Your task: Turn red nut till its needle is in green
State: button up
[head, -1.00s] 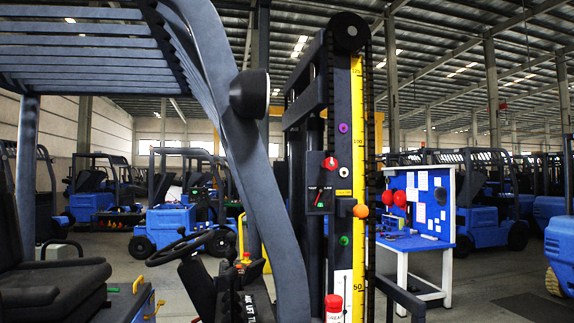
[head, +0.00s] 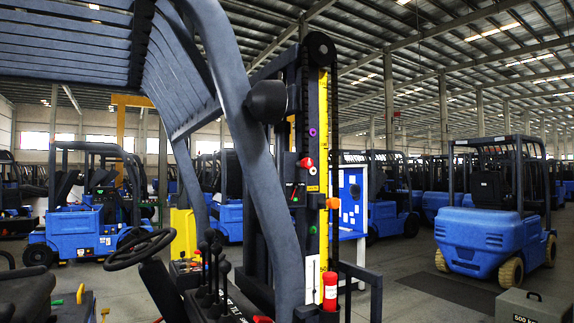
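The red nut (head: 305,162) sits on the side of the dark forklift mast, a little below mid-height. Just below it is a small dark gauge plate (head: 295,193) with a red mark and a green mark. I see it at a steep angle, so where its needle points is too small to tell. My gripper is not in view, and nothing touches the nut.
A purple knob (head: 312,132), green knob (head: 313,230) and orange ball (head: 333,203) are near the nut. A red canister (head: 329,290) is low on the mast. A blue forklift (head: 490,235) and grey block (head: 531,307) stand right, with open floor between.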

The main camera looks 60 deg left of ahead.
aim_at(306, 163)
jog(key=u, duration=1.5)
